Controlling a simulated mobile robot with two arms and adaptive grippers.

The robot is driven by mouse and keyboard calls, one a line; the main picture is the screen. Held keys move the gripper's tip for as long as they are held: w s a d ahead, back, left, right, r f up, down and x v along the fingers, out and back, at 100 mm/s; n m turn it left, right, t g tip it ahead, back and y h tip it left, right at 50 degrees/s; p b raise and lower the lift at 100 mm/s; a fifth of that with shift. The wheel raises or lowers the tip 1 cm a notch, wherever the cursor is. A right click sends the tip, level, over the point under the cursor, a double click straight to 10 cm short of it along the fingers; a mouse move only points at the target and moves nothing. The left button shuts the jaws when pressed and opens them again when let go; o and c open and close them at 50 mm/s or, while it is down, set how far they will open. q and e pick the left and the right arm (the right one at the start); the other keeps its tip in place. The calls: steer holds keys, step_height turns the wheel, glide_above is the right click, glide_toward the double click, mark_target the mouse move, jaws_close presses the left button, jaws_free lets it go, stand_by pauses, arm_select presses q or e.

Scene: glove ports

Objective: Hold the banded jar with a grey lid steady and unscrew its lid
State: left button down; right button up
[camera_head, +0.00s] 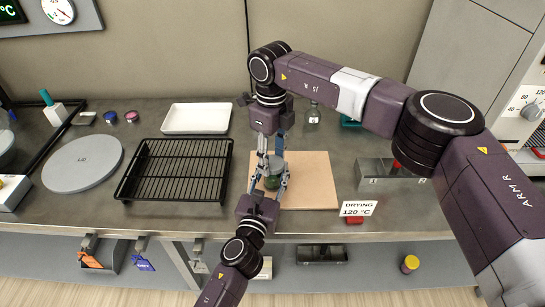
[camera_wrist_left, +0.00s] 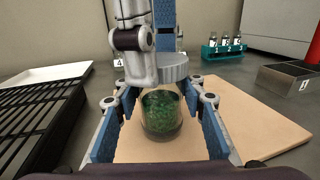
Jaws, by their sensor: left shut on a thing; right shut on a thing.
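A jar (camera_head: 272,183) with green contents stands on a tan board (camera_head: 312,180); the left wrist view shows its clear body (camera_wrist_left: 160,118) close up. Its bands cannot be made out. My left gripper (camera_head: 270,179) is shut on the jar body from the front, with a finger on each side. My right gripper (camera_head: 271,156) reaches down from above and is shut on the lid.
A black wire rack (camera_head: 178,170) and white tray (camera_head: 196,118) stand left of the board. A large round lid (camera_head: 82,163) lies further left.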

arm_select(q)
steer(key=shift+s+d, duration=0.1)
steer(key=shift+d, duration=0.25)
arm_select(e)
steer(key=n, duration=0.6)
steer(key=shift+s+a+r, duration=0.1)
steer(key=shift+s+a, duration=0.05)
steer(key=shift+a, duration=0.15)
steer(key=n, duration=0.7)
steer(key=shift+s, duration=0.1)
steer(key=n, duration=0.5)
steer(key=shift+d, duration=0.2)
arm_select(q)
steer(key=shift+a, duration=0.1)
arm_select(e)
steer(key=n, duration=0.6)
steer(key=shift+d+n, duration=0.1)
steer(key=shift+n, duration=0.3)
arm_select(q)
steer(key=shift+a, duration=0.1)
arm_select(e)
steer(key=shift+r, duration=0.15)
steer(key=shift+d+r, duration=0.15)
steer(key=shift+r, duration=0.8)
